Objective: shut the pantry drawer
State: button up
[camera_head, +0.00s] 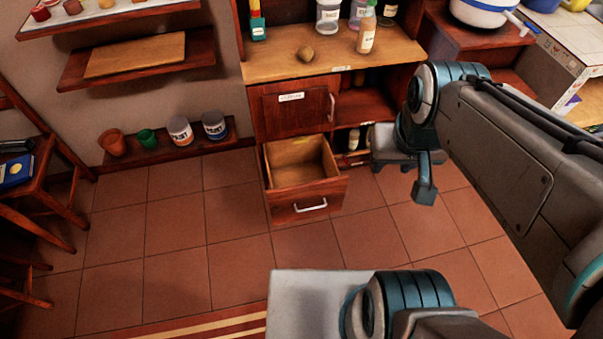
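The pantry drawer (308,194) is pulled well out of the low wooden cabinet (290,112), near the floor. Its inside looks empty, and its front has a pale bar handle (311,207). My gripper (424,190) hangs to the right of the drawer, apart from it and its handle. One teal finger shows pointing down; the rest of the gripper is partly hidden by my arm, so I cannot tell whether it is open or shut.
Above the drawer is a closed labelled door (298,108) and, right of it, an open compartment (372,106). Jars and bottles stand on the counter (285,66). A low shelf (160,152) holds pots and cans. A wooden chair (45,185) is at left. The tiled floor before the drawer is clear.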

aim_at(305, 181)
jog(key=u, duration=0.25)
jog(key=i, duration=0.6)
jog(key=u, duration=0.25)
jog(key=k, duration=1.3)
jog(key=u, duration=0.6)
jog(key=i, duration=1.3)
jog(key=z, duration=0.7)
